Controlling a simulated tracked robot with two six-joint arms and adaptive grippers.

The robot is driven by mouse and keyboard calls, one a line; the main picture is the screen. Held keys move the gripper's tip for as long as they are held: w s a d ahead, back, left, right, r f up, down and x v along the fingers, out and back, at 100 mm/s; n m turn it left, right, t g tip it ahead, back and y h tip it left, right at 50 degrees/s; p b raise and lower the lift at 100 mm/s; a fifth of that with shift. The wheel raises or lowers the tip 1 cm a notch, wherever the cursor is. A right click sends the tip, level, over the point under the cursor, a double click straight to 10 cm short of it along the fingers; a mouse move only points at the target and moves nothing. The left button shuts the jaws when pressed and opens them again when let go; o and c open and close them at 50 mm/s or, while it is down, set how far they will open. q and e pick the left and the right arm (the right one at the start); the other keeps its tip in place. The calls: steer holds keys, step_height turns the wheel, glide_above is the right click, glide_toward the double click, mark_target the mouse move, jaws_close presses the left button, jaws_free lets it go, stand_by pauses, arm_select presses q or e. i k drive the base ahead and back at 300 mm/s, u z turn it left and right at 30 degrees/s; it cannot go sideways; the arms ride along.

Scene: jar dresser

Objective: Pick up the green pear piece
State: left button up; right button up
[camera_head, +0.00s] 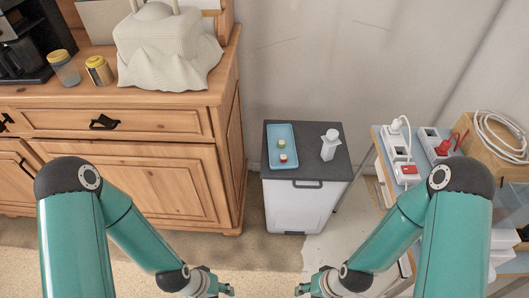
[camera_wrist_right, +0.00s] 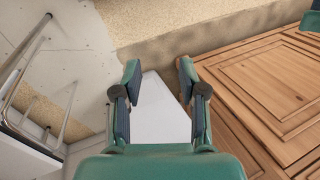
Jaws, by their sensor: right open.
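The green pear piece (camera_head: 281,145) is a small round green-topped piece on a blue tray (camera_head: 273,132). The tray lies on the dark top of a small white cabinet (camera_head: 291,207). A red-topped piece (camera_head: 283,158) lies just in front of the green one. My left gripper (camera_head: 225,289) is low at the bottom edge, left of the cabinet and partly cut off; its jaw opening is unclear. My right gripper (camera_head: 302,290) is in front of the cabinet, well short of the tray. In the right wrist view my right gripper (camera_wrist_right: 158,82) is open and empty.
A white bottle-like object (camera_head: 329,146) stands right of the tray. A wooden dresser (camera_head: 150,180) with jars and a cloth-covered object (camera_head: 168,45) is at the left. Power strips with plugs (camera_head: 404,160) and a coiled white cable (camera_head: 500,135) are at the right.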

mark_target(282, 143)
steer(key=z, duration=0.05)
steer(key=k, duration=0.2)
steer(key=u, duration=0.15)
steer(key=i, duration=1.5)
steer(key=u, duration=0.7)
steer(key=k, duration=0.65)
steer(key=u, duration=0.15)
steer(key=i, duration=0.75)
steer(key=z, duration=0.05)
